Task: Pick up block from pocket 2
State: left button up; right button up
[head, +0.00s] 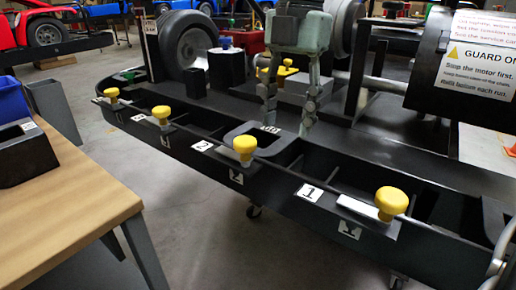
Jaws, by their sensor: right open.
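My right gripper (288,127) comes down from the top middle, its two fingers apart with nothing between them. A plate marked 2 (202,145) lies on the long black front rail, left of that frame. A plate marked 1 (311,192) lies farther right. I cannot make out a block in a pocket at the plate marked 2. A grey box (293,91) is behind the fingers, partly hidden. My left gripper is not in view.
Yellow knobs stand along the black stand's front rail, including one near the middle (245,146) and one at right (391,201). A tyre (188,47) is behind. A large black drum (455,60) with a warning sign is at right. A wooden table (75,200) is at left.

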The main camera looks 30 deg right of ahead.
aim_at(279, 144)
jog(key=f, duration=0.4)
jog(key=a+f, duration=0.1)
jog(key=f, duration=0.1)
jog(key=shift+w, duration=0.2)
jog(key=shift+r, duration=0.1)
grip_shut()
